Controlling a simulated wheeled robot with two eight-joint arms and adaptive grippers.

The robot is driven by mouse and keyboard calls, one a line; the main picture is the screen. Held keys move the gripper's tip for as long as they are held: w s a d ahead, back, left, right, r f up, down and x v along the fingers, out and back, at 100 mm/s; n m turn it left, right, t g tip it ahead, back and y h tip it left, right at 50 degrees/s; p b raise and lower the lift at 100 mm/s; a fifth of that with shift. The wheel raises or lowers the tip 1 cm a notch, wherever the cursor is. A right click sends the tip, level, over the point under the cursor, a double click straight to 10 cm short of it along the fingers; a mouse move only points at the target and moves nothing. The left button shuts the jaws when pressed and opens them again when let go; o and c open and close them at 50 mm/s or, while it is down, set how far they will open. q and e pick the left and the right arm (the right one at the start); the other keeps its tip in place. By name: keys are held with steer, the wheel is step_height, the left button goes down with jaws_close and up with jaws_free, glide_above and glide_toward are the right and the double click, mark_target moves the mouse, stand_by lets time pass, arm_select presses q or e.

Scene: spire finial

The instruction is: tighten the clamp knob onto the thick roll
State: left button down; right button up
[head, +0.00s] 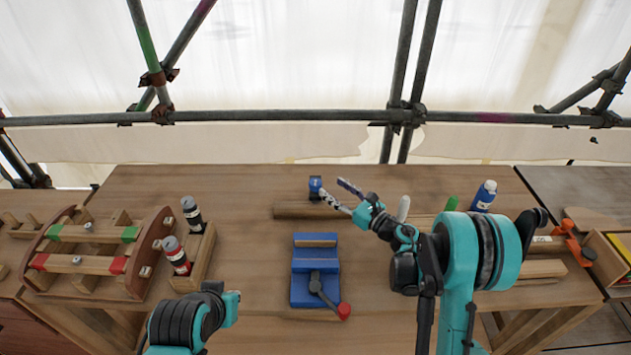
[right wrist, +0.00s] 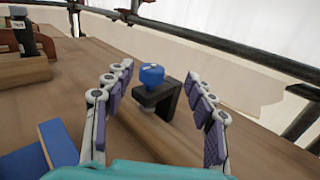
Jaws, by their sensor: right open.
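The clamp knob (head: 315,186) is blue and sits at the far middle of the bench, by the left end of my right gripper (head: 334,189). In the right wrist view the blue knob (right wrist: 151,75) tops a black angled clamp (right wrist: 158,97). My right gripper (right wrist: 157,82) is open there, with a finger on each side of the knob and a gap to both. A long brown wooden piece (head: 292,211) lies at the clamp; I cannot tell if it is the thick roll. My left arm shows at the bottom left, but its fingers do not.
A blue vise (head: 302,268) with a red-tipped handle stands in front of the clamp. A wooden rack (head: 98,238) and two bottles in a wooden holder (head: 203,256) are on the left. A blue bottle (head: 484,196) stands at the back right.

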mark_target(320, 186)
steer(key=shift+w+a+f+n+g, duration=0.1)
steer(key=shift+a+f+n+g, duration=0.2)
steer(key=shift+a+f+n, duration=0.45)
steer(key=shift+m, duration=0.25)
steer(key=b+x, duration=0.1)
steer(key=x, duration=0.4)
steer(key=shift+w+b, duration=0.15)
steer(key=shift+b, duration=0.15)
steer(key=shift+x, duration=0.75)
steer(key=shift+r, duration=0.15)
steer(key=c, duration=1.2)
